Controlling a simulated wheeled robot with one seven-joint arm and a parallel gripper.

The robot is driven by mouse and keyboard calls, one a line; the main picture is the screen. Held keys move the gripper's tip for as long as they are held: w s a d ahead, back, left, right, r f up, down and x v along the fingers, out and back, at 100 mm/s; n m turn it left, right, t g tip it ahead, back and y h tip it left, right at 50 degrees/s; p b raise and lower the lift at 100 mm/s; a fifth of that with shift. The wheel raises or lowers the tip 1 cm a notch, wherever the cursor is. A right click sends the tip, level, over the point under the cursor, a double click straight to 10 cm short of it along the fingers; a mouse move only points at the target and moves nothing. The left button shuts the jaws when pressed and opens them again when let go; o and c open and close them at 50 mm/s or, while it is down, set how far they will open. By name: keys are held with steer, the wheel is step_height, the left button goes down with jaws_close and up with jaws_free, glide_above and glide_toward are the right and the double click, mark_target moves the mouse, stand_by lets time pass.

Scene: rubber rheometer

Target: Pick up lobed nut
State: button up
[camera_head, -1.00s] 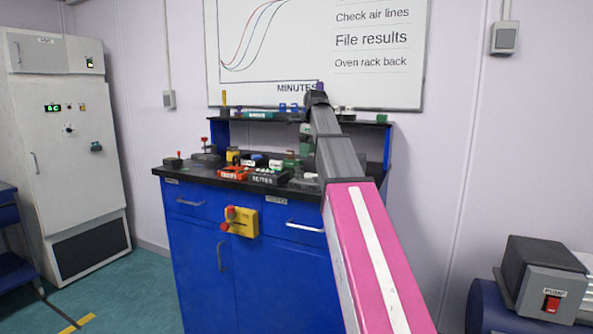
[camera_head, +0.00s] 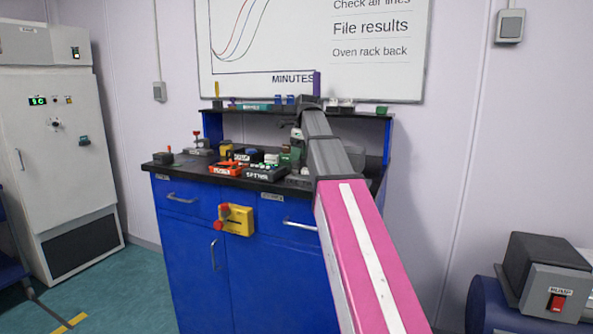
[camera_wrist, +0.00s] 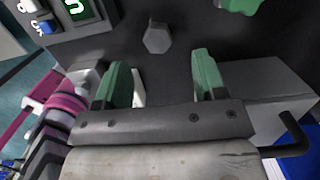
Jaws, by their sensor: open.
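In the wrist view a green lobed part (camera_wrist: 240,5), which looks like the lobed nut, is cut off by the top edge, right of centre. My gripper (camera_wrist: 158,75) is open, with its two green fingers apart and nothing seen held between them. The lobed part lies beyond and to the right of the right finger, apart from it. A grey six-sided piece (camera_wrist: 157,38) sits on the dark surface beyond the gap between the fingers. In the head view my arm covers part of the bench, and I cannot make out the lobed nut there.
The black bench top (camera_head: 160,165) holds an orange tray (camera_head: 225,169), a black tray (camera_head: 263,174) and several small items. A raised shelf (camera_head: 350,115) runs along the back. In the wrist view a grey block (camera_wrist: 265,85) stands right of the right finger, close to it.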

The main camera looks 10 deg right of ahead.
steer(key=f, duration=0.2)
steer(key=a+f, duration=0.1)
steer(key=f, duration=0.1)
steer(key=shift+w+f, duration=0.2)
steer(key=shift+f, duration=0.1)
steer(key=c, duration=1)
steer(key=shift+r, duration=0.2)
